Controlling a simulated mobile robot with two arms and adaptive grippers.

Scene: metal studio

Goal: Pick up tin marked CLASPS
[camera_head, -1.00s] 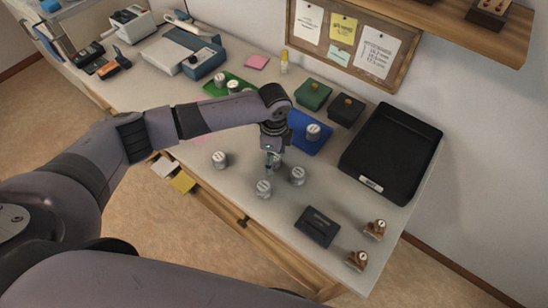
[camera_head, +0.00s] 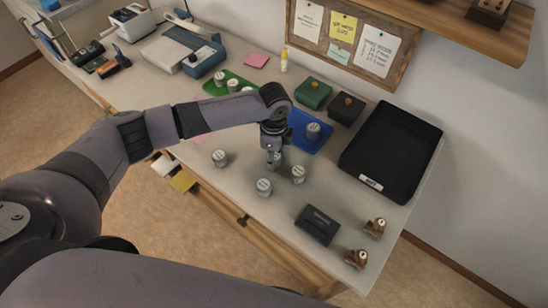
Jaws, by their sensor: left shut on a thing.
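Several small grey tins with pale lids stand on the table; their markings are too small to read, so I cannot tell which one says CLASPS. My left gripper (camera_head: 272,164) is over the middle of the table, pointing down, shut on a small grey tin that is mostly hidden by the fingers. Close by stand a front tin (camera_head: 264,187), a right tin (camera_head: 298,174) and a left tin (camera_head: 220,158). Another tin (camera_head: 313,130) is on the blue mat (camera_head: 322,146), and more tins (camera_head: 220,78) are on the green mat (camera_head: 240,79). My right gripper is not in view.
A black tray (camera_head: 390,150) fills the table's right side. A dark box (camera_head: 318,225) and two brown objects (camera_head: 376,228) are near the front right. Green (camera_head: 313,94) and black (camera_head: 346,108) boxes stand by the wall. Devices (camera_head: 203,60) crowd the far left.

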